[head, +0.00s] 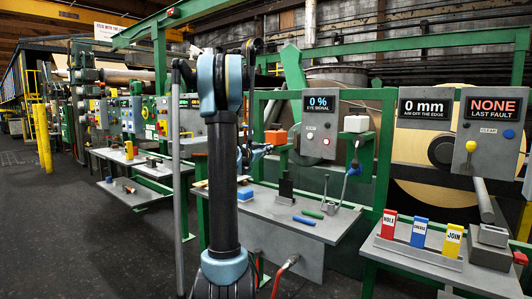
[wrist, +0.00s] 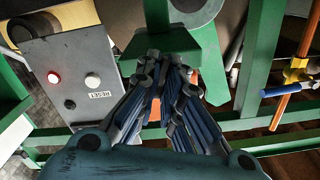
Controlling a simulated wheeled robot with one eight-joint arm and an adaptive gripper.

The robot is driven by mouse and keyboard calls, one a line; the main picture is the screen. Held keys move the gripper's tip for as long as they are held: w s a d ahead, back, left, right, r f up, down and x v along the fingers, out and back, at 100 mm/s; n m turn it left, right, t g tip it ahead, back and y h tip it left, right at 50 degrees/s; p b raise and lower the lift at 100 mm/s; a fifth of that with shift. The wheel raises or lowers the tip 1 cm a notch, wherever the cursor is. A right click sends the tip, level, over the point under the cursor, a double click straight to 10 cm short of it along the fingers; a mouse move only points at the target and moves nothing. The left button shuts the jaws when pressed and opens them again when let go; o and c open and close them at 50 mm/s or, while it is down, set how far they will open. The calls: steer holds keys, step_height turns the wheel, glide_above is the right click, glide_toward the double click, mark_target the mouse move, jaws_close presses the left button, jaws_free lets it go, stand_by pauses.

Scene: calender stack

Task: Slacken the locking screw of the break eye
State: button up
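An orange box (head: 276,137) sits on the green frame left of the eye signal panel (head: 320,122), which reads 0 %. My gripper (head: 258,151) is beside and just below this box, partly hidden by my arm. In the wrist view, my gripper's fingers (wrist: 165,72) point at a green bracket (wrist: 185,40). Orange (wrist: 194,78) shows behind and beside them. A narrow gap shows between the fingers, but contact is unclear. I cannot make out a locking screw at the fingertips. A white box (head: 356,123) sits on the frame to the panel's right.
The grey panel (wrist: 75,90) with a red lamp and white button stands left in the wrist view. An orange rod with a yellow clamp (wrist: 297,73) is at right. Below my arm, a grey bench (head: 290,225) holds small tools. Green frame bars surround the gripper.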

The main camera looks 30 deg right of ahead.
steer(key=o, duration=0.4)
steer(key=shift+w+a, duration=0.1)
steer(key=v, duration=1.2)
steer(key=shift+f, duration=0.1)
steer(key=s+a+f+n+g+y, duration=0.1)
steer(key=s+a+f+n+y, duration=0.4)
steer(key=s+a+f, duration=0.3)
steer(key=s+a+f+n+g+y, duration=0.2)
steer(key=s+a+f+n+y, duration=0.4)
steer(key=s+a+f, duration=0.3)
steer(key=s+a+f+n+g+y, duration=0.2)
steer(key=s+a+f+n+y, duration=0.3)
steer(key=s+a+f, duration=0.4)
steer(key=shift+s+a+n, duration=0.25)
steer(key=shift+s+a, duration=0.8)
steer(key=shift+s, duration=0.85)
steer(key=shift+s+a+n, duration=0.3)
steer(key=shift+s+a, duration=0.75)
steer(key=shift+s, duration=0.85)
steer(key=shift+s+a+n, duration=0.25)
steer(key=shift+s+a, duration=0.8)
steer(key=shift+s, duration=0.9)
